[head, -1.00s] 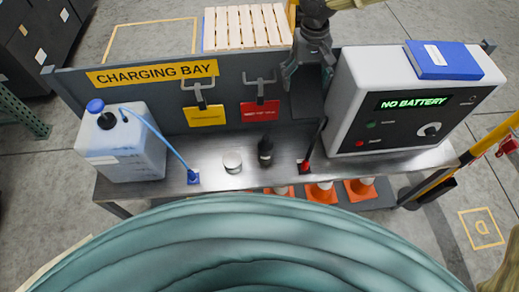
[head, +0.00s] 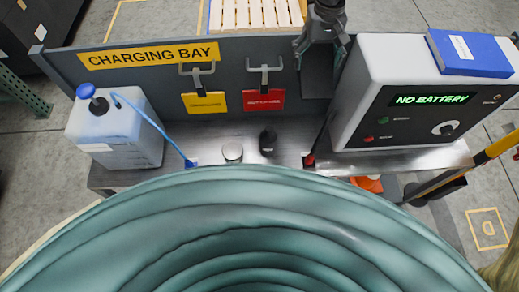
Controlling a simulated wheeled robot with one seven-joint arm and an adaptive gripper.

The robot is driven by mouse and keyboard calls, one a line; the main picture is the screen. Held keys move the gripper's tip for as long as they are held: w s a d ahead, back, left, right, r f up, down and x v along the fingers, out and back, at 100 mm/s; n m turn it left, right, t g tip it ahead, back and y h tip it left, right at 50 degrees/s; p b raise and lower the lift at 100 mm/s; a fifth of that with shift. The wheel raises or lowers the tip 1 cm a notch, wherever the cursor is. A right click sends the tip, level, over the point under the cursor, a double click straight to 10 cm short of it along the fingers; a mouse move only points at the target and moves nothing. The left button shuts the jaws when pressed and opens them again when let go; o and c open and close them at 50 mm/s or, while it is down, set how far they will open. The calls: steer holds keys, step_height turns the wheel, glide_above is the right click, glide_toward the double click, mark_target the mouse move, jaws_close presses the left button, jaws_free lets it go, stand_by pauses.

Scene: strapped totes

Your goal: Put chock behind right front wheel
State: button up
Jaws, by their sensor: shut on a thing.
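The block hangs in front of the panel, between the red tag and the white charger box. No wheel is clearly visible.
The grey bench (head: 280,135) carries a jug (head: 120,135), a small white cap (head: 232,151), a dark bottle (head: 267,142) and the charger box (head: 368,75) with a blue binder (head: 470,55). A large teal ridged round shape (head: 250,195) covers the foreground.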

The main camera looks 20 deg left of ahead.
steer(key=f+b, duration=0.1)
steer(key=f, duration=1)
steer(key=f+b, duration=0.1)
steer(key=f, duration=1.1)
steer(key=f+b, duration=0.2)
steer(key=f, duration=1)
steer(key=shift+w+a+f, duration=0.1)
steer(key=shift+w+f, duration=0.05)
steer(key=shift+w, duration=0.1)
steer(key=o, duration=1.7)
steer(key=shift+f, duration=0.1)
